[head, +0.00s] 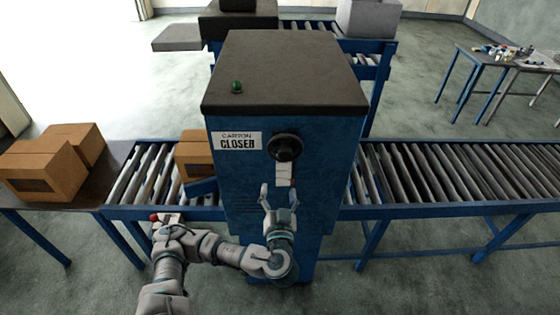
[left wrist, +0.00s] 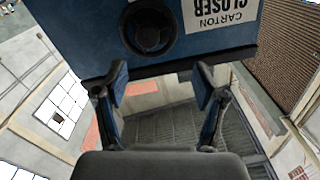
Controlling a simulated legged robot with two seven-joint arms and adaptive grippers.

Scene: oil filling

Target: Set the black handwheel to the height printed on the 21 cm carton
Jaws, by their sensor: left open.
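The black handwheel (head: 285,148) is on the front of the blue machine (head: 236,185), right of a sign (head: 239,141) reading "CARTON CLOSER". It also shows at the top of the left wrist view (left wrist: 148,28), where the sign (left wrist: 222,12) is upside down. My left gripper (head: 279,192) is open and empty, below the handwheel and apart from it; its two fingers frame empty space in the left wrist view (left wrist: 160,88). A brown carton (head: 193,148) is on the rollers, partly hidden by the machine. No printed height is readable. My right gripper is not in view.
A pale plate (head: 284,174) sits under the handwheel. A green button (head: 237,86) is on the machine's dark top. Brown cartons (head: 47,170) stand on the left table. The roller conveyor (head: 450,173) to the right is empty. A red knob (head: 155,217) is beside my left arm.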

